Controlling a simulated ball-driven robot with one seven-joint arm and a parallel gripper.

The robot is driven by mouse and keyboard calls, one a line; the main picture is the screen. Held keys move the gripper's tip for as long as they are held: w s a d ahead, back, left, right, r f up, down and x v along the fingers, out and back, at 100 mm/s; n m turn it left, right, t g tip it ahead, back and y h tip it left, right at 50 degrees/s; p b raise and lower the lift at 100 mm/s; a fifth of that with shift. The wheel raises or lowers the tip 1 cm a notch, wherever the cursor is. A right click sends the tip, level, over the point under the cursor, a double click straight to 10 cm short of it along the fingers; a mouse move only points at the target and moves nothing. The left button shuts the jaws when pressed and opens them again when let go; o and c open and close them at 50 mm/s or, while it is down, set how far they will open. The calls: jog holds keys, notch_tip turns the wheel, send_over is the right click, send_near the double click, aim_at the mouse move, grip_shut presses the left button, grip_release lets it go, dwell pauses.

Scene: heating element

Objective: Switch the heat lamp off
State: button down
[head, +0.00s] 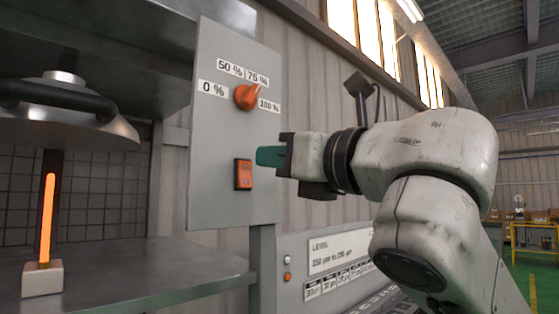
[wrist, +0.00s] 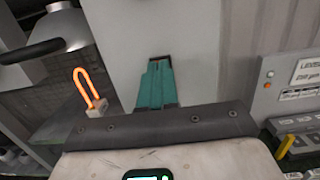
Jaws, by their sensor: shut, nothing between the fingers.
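The grey control panel (head: 215,140) carries an orange rocker switch (head: 243,174) in its lower part. Above it is an orange knob (head: 246,96), its pointer turned to the upper right, near the 75 % label. At left a metal dome lamp (head: 70,125) hangs above a heating element (head: 46,220) that glows orange; the element also glows in the wrist view (wrist: 90,88). My gripper (head: 268,156) is shut, with green fingers and nothing held. Its tips are close to the switch, pointing at the panel. In the wrist view the fingers (wrist: 156,84) mostly cover the switch; contact cannot be told.
Metal shelves (head: 130,278) stand left of the panel, one below the lamp. A wide console with labels and buttons (head: 335,258) lies below right of the panel. A corrugated wall (head: 300,110) runs behind. The space directly before the panel's left part is clear.

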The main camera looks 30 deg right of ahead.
jog(key=s+d+r+b, duration=0.1)
jog(key=s+d+b, duration=0.1)
jog(key=s, duration=0.8)
jog(key=shift+d+r, duration=0.2)
jog(key=shift+d, duration=0.55)
